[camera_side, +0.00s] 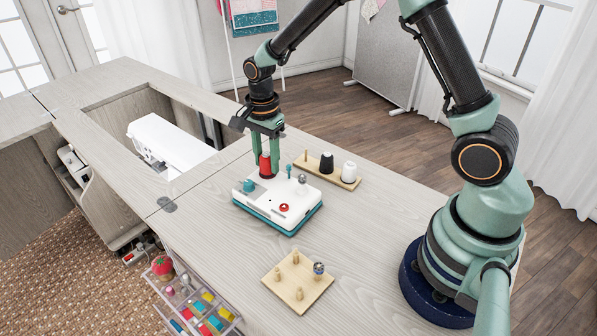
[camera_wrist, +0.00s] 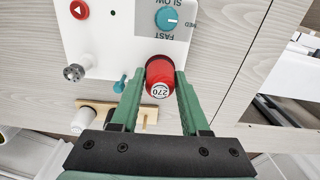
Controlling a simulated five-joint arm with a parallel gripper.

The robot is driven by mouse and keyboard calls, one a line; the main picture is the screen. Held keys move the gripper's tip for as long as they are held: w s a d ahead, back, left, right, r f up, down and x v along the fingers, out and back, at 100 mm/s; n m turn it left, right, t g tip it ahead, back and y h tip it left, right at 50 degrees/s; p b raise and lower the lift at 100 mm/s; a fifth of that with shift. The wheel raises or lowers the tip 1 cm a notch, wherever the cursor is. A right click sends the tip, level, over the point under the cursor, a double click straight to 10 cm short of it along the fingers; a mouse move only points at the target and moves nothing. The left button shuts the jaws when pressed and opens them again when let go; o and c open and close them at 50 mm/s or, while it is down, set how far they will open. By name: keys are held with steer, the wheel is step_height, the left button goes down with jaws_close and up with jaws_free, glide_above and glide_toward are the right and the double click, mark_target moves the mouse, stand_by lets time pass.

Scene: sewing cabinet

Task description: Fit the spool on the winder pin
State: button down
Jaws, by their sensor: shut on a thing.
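The red spool (camera_side: 265,165) is upright between the fingers of my gripper (camera_side: 267,172), over the back part of the white winder (camera_side: 263,206) with its teal base. The wrist view shows the spool (camera_wrist: 159,72) with its label marked 270, between the green fingertips of my gripper (camera_wrist: 161,78). The fingers are shut on it. The winder's top (camera_wrist: 120,45) lies right beneath. No pin shows under the spool; the spool and fingers cover that spot. I cannot tell whether the spool is around a pin or just above the winder.
A teal post (camera_side: 289,170) and a grey knob (camera_side: 302,178) stand close right of the spool. A teal speed dial (camera_side: 250,185) is in front. A wooden rack (camera_side: 343,180) with black and white spools is behind. A pegged board (camera_side: 281,284) lies nearer; bare table separates it from the winder.

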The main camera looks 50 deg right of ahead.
steer(key=shift+f, duration=0.2)
steer(key=shift+c, duration=1.6)
jaws_free()
steer(key=shift+r, duration=0.1)
step_height(320, 180, up, 12)
